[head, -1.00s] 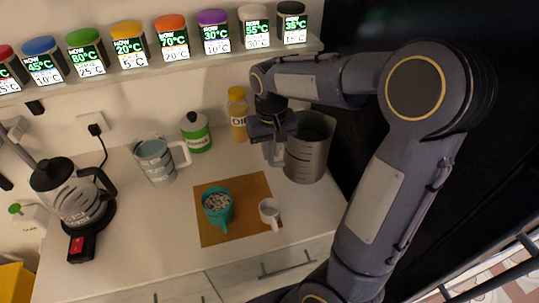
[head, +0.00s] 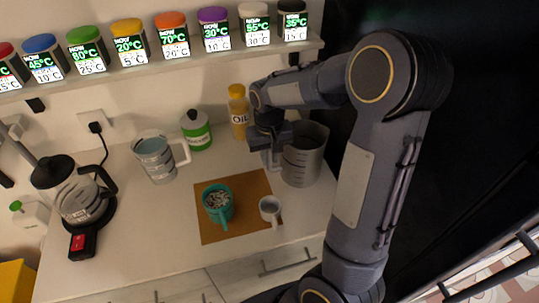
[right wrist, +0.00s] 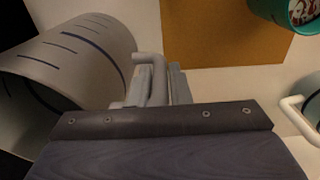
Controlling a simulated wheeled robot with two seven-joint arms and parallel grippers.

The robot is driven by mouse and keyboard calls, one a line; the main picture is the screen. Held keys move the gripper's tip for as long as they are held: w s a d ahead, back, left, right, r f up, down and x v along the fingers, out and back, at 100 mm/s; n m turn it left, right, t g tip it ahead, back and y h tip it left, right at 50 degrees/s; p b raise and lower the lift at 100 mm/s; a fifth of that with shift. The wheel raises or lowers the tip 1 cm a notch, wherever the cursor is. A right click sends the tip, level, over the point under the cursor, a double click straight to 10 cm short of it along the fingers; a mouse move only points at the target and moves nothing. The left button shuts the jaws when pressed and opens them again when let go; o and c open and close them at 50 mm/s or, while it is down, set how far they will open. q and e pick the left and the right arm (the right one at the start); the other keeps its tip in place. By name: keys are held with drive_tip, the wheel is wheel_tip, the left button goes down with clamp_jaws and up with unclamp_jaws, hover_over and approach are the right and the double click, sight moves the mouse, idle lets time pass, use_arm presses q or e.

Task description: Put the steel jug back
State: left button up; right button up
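The steel jug (head: 302,160) is a grey cylinder with dark measuring marks, upright at the right end of the counter in the head view. Its body (right wrist: 85,50) and handle (right wrist: 150,72) also show in the right wrist view. My right gripper (head: 270,152) is at the handle on the jug's left side and appears shut on it; its fingers (right wrist: 165,88) are partly hidden. I cannot tell whether the jug's base touches the counter. My left gripper is not in view.
A brown mat (head: 250,228) bears a teal mug (head: 217,205) and a white cup (head: 270,208). An oil bottle (head: 239,115), green-labelled jar (head: 197,132), clear jug (head: 156,160) and coffee pot (head: 78,195) stand left. A shelf (head: 160,66) with several spice dispensers hangs above.

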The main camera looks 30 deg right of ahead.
drive_tip(key=o, duration=0.4)
drive_tip(key=shift+r, duration=0.1)
wheel_tip(320, 180, up, 11)
drive_tip(key=shift+f, duration=0.1)
drive_tip(key=shift+s+r, duration=0.2)
drive_tip(key=shift+r, duration=0.5)
drive_tip(key=s+a+f+n+t+y, duration=0.1)
drive_tip(key=s+a+t+y, duration=0.1)
drive_tip(key=s+a, duration=0.3)
drive_tip(key=s+a+f+t+y, duration=0.2)
drive_tip(key=s+a, duration=0.3)
drive_tip(key=s, duration=0.8)
drive_tip(key=shift+s+n+t, duration=0.35)
drive_tip(key=shift+n+t, duration=0.05)
drive_tip(key=shift+t, duration=0.3)
